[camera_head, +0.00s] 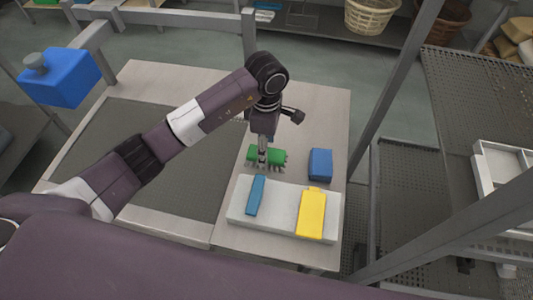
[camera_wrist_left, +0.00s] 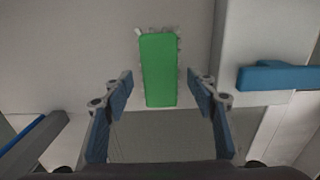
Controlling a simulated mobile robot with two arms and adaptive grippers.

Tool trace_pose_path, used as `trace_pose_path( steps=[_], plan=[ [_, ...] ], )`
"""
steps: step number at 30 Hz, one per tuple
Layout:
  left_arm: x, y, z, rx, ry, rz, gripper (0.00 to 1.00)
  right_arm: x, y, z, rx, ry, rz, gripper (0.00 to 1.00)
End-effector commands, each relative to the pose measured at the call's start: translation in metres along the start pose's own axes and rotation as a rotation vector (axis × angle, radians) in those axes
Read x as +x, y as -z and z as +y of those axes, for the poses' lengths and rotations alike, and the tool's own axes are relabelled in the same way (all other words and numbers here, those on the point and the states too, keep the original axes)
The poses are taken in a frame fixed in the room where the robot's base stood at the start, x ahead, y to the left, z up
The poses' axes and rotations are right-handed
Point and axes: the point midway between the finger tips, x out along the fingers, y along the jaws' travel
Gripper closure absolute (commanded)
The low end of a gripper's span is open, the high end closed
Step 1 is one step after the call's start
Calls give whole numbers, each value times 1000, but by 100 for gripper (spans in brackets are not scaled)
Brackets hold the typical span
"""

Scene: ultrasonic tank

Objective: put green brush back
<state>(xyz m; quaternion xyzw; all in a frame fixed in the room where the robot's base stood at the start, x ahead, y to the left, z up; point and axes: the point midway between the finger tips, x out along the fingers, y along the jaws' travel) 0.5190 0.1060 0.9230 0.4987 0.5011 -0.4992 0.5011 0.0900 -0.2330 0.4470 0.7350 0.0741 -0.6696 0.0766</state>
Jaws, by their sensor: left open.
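The green brush (camera_head: 276,157) lies on the light table top, behind the white tray (camera_head: 274,226). In the left wrist view the green brush (camera_wrist_left: 160,68) is a long green block with pale bristles at its far end and edges. My left gripper (camera_head: 262,162) points down at the brush. In the left wrist view its open fingers (camera_wrist_left: 161,88) stand to either side of the near part of the brush, with gaps on both sides. The gripper hides part of the brush in the head view. My right gripper is not in view.
A blue brush (camera_head: 255,196) and a yellow one (camera_head: 312,212) lie on the white tray. A blue block (camera_head: 320,164) stands on the table to the right of the green brush. A dark mesh panel (camera_head: 150,160) fills the table's left part. A metal post rises at right.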

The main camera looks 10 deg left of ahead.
Motion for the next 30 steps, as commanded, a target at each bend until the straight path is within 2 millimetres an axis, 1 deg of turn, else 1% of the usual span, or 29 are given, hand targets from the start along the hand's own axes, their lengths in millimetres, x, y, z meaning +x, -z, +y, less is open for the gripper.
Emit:
trace_pose_path(
  steps=[1,6,9,12,18,30],
  plan=[
    [-10,0,3,2,-9,0,48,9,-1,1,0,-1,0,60],
    [-48,0,2,1,-8,0,48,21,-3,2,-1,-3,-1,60],
    [-66,0,1,2,-6,1,48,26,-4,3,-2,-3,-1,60],
    [-78,0,1,1,-4,1,48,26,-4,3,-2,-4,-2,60],
    [-88,0,0,1,-1,0,48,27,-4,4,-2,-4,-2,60],
    [-88,0,0,1,0,0,48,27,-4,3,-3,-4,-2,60]
  ],
)
